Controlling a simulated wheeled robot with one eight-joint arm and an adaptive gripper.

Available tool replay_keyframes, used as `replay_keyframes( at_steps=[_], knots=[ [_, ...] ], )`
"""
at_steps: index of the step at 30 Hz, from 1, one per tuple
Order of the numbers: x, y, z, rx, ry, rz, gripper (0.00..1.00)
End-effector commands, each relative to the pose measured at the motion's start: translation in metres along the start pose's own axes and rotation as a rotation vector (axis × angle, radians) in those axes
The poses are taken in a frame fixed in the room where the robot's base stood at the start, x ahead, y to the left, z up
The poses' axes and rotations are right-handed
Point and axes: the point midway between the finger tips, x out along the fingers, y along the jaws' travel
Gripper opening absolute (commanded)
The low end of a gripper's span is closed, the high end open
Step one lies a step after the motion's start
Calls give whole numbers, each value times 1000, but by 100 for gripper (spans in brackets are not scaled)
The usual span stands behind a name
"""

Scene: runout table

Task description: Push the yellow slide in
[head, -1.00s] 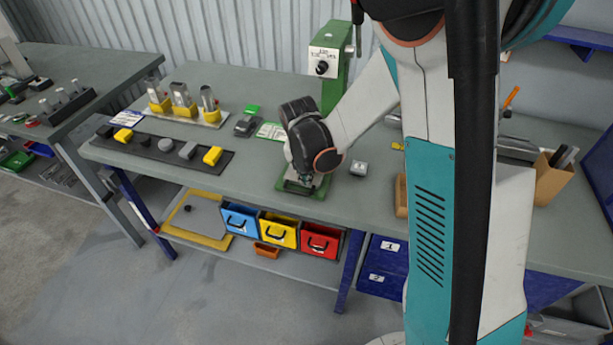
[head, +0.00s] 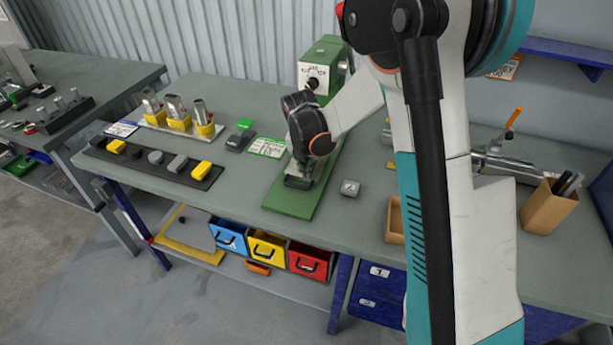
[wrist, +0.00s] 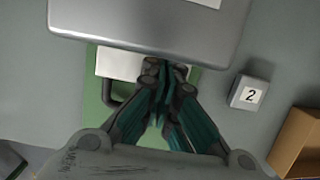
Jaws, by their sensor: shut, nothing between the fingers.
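My gripper (head: 303,174) is shut and empty, low over a long green plate (head: 288,204) on the bench. In the wrist view its fingertips (wrist: 163,76) meet beside a pale plate (wrist: 118,62) with a black handle (wrist: 120,103), over the green plate (wrist: 93,95). I cannot tell whether they touch. No yellow shows on that part. Yellow elsewhere: a yellow block (head: 201,170) and another (head: 115,146) on a dark strip, and a yellow drawer (head: 268,246) below the bench. I cannot tell which is the yellow slide.
A green machine (head: 326,65) with a pale front stands behind the plate. A large grey body (wrist: 150,25) fills the top of the wrist view.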

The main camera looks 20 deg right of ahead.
Motion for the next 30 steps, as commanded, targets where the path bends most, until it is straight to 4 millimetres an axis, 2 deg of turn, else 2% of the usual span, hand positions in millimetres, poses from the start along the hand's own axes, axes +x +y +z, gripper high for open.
replay_keyframes(
  at_steps=[6,12,30],
  knots=[
    [7,0,29,2,0,0,0],
    [11,0,44,0,0,0,0],
    [12,0,49,0,0,0,0]
  ],
)
